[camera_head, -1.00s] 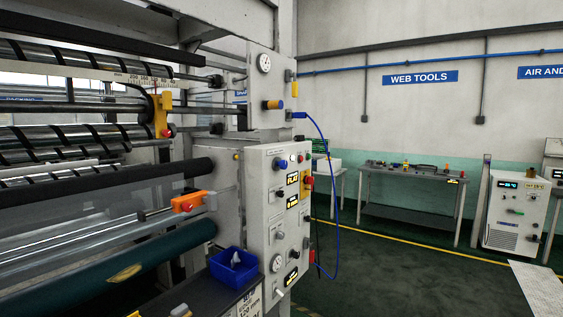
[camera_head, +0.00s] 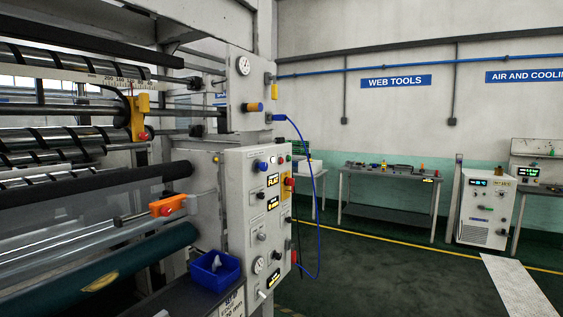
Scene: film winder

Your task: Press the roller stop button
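The film winder's white control panel (camera_head: 243,221) stands left of centre, facing me at an angle. Lit yellow displays (camera_head: 272,180), small knobs and a round gauge (camera_head: 258,265) sit below. The labels are too small to tell which button is the roller stop. The winder's dark rollers (camera_head: 90,186) extend to the left. Neither gripper is in view.
A blue bin (camera_head: 215,270) sits on a dark shelf beside the panel. A blue hose (camera_head: 318,215) loops out at the panel's right. A grey workbench (camera_head: 388,172) and a white chiller unit (camera_head: 485,208) stand at the back. The green floor (camera_head: 400,280) in front is mostly clear.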

